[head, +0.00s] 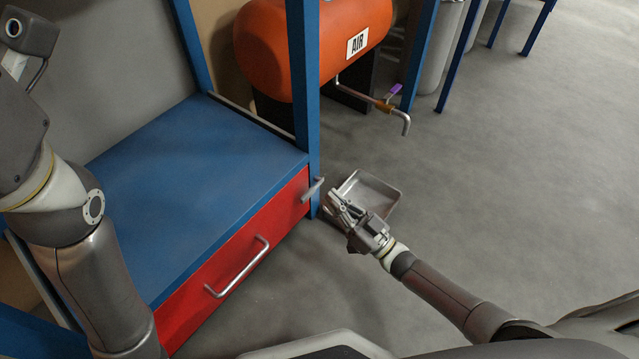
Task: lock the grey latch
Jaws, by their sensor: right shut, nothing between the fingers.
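The grey latch (312,189) is a small grey lever at the right end of the red drawer front (205,300), beside the blue post. It sticks out at a slant. My right gripper (331,200) is shut and empty, just to the right of and slightly below the latch in the picture. A small gap seems to lie between them, but contact is hard to judge. My left arm (75,235) rises at the left edge, and its gripper does not show.
The drawer has a long grey handle (237,268) under a blue bench top (190,165). A grey metal tray (382,192) lies on the floor behind my right gripper. An orange air tank (270,50) with a purple-handled pipe valve (394,91) stands behind. Floor at right is clear.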

